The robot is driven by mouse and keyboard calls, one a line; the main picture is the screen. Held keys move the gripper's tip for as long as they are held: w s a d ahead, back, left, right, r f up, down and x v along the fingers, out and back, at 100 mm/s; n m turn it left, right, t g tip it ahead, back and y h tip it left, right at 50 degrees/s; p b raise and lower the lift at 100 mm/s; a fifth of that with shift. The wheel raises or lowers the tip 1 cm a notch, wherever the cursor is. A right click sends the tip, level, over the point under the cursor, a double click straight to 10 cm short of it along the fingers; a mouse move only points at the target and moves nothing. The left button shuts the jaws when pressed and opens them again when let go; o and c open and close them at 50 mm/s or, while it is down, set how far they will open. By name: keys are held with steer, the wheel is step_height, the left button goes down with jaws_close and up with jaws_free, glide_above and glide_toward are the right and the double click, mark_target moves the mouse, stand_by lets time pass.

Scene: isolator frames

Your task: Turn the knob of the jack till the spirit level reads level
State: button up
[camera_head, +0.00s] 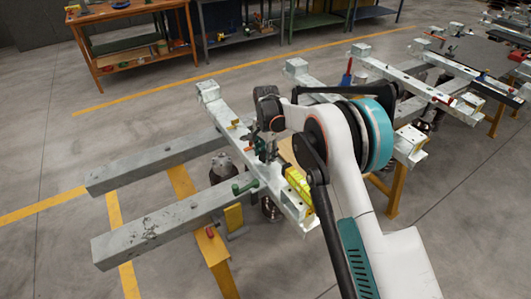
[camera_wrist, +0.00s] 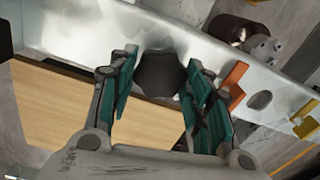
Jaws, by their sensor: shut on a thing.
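In the wrist view a dark, rounded knob (camera_wrist: 160,73) sits between the teal-padded fingers of my gripper (camera_wrist: 161,82), beside a pale metal beam (camera_wrist: 75,30). My gripper is shut on the knob. In the head view my gripper (camera_head: 268,150) is over the middle of the pale cross beam (camera_head: 217,113), and the knob cannot be made out there. A yellow block (camera_head: 298,184), which looks like the spirit level, lies on the near part of that beam, close to my arm. Its bubble is too small to read. The jack's body is not clearly seen.
Two grey beams (camera_head: 160,160) extend left from the cross beam over yellow supports (camera_head: 180,182). A green-handled clamp (camera_head: 245,187) stands near the joint. In the wrist view an orange tab (camera_wrist: 235,82) is close right of the fingers. Workbenches (camera_head: 135,10) stand behind.

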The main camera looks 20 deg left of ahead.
steer(key=shift+s+d+f+m, duration=0.1)
steer(key=shift+m, duration=2.1)
steer(key=o, duration=1.1)
steer(key=shift+c, duration=0.2)
step_height(320, 180, up, 12)
steer(key=shift+d, duration=0.1)
